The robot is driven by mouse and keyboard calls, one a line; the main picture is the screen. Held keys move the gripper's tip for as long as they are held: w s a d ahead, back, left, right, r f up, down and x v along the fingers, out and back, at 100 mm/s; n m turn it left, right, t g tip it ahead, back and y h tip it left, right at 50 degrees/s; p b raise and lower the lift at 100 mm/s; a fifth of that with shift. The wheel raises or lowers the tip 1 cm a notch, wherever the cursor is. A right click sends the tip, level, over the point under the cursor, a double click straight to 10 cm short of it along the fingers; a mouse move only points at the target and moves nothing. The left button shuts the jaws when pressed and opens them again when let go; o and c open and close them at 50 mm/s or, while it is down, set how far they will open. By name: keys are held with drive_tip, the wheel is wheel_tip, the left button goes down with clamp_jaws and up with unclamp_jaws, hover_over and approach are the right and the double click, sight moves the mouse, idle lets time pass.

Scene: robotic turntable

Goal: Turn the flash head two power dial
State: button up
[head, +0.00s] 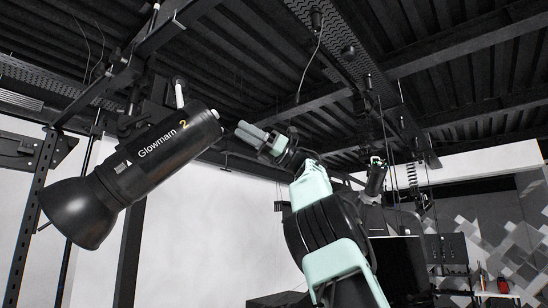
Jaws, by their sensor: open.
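The flash head (155,152) hangs at the left of the head view. It is a black cylinder marked "Glowmarn" with a yellow "2" near its upper right end, and it tilts down to the left to a flared reflector (80,212). My gripper (245,134) is raised at the right of the flash head's rear end, with its grey fingers pointing left toward it. The fingers look close to the rear end, with a small gap in the picture. My gripper is open and holds nothing visible. The power dial cannot be made out; the rear face is turned away from view.
A black ceiling frame with beams and rails (440,60) runs overhead. A dark upright post (38,200) stands at the far left. Another hanging lamp (376,177) is at the right, farther back. A white wall (200,235) lies behind the flash head.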

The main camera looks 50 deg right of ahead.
drive_tip(key=b+v, duration=0.2)
drive_tip(key=v, duration=0.8)
drive_tip(key=shift+s+d, duration=0.1)
